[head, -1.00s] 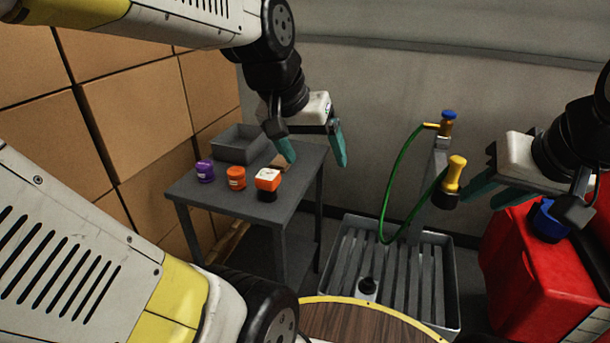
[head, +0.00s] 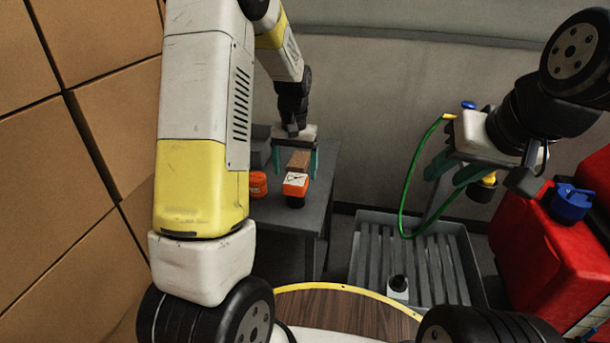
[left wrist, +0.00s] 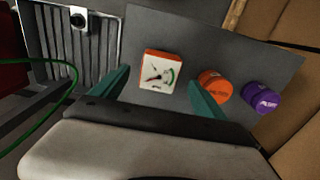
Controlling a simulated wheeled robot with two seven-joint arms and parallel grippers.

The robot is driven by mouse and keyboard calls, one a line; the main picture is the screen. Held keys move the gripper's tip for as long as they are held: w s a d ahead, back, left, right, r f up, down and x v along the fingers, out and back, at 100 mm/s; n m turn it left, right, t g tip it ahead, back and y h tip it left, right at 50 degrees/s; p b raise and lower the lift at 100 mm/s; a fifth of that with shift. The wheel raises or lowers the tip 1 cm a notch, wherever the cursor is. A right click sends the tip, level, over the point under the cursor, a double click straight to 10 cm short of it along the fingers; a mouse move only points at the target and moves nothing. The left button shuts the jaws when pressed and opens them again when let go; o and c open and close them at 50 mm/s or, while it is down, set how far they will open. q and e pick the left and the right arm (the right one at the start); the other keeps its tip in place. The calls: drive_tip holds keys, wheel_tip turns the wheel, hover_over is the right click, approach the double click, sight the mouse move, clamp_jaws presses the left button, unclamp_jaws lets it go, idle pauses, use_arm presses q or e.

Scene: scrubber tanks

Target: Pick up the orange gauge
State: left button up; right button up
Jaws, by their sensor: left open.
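The orange gauge (head: 296,185), a small orange block with a white dial face, stands on the grey table. It also shows in the left wrist view (left wrist: 160,71), dial toward the camera. My left gripper (head: 296,161) is open above the table at the gauge. In the left wrist view my left gripper (left wrist: 160,80) has one finger on each side of the gauge, with gaps, not closed on it. My right gripper (head: 455,170) is open over the grated tray, in front of the hose stand, holding nothing visible.
An orange jar (left wrist: 215,87) and a purple jar (left wrist: 261,98) stand beside the gauge on the table (left wrist: 225,40); my arm hides the purple one in the head view. A grated tray (head: 362,265) and red tank (head: 550,260) stand to the right.

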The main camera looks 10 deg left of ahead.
sight(296, 179)
use_arm(q)
wheel_tip(296, 179, down, 6)
drive_tip(key=shift+r, duration=0.15)
drive_tip(key=c, duration=1.4)
